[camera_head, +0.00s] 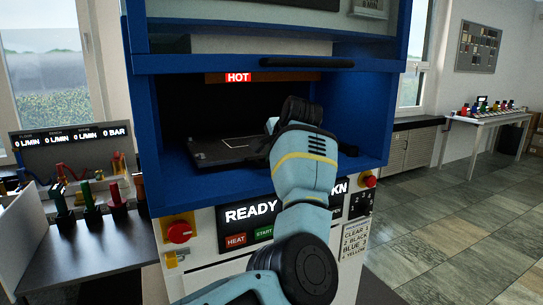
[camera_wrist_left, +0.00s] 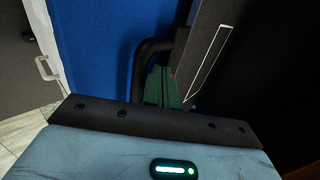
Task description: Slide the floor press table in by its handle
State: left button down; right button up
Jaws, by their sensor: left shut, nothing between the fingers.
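The floor press (camera_head: 150,125) is a blue-framed cabinet with an open dark chamber. Its black press table (camera_head: 225,150), marked with a thin white outline, lies inside; the table also shows at the upper right of the left wrist view (camera_wrist_left: 207,50). In that view a black curved handle (camera_wrist_left: 142,62) joins the table's edge. The green fingers of my left gripper (camera_wrist_left: 162,87) are shut and empty, close beside the handle; I cannot tell whether they touch it. In the head view my left wrist reaches into the chamber and hides the fingers and handle. My right gripper is out of view.
A red "HOT" label (camera_head: 238,77) and a black bar handle (camera_head: 307,62) are above the chamber opening. The control panel (camera_head: 250,212) reads "READY". A red button (camera_head: 179,232) is at its left. A side bench (camera_head: 95,245) stands left; open floor (camera_head: 460,215) lies right.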

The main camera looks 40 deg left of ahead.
aim_at(263, 156)
pick_arm(q)
jog(key=shift+w+a, duration=0.3)
jog(key=shift+a, duration=0.5)
jog(key=shift+w+a, duration=0.3)
jog(key=shift+a, duration=0.5)
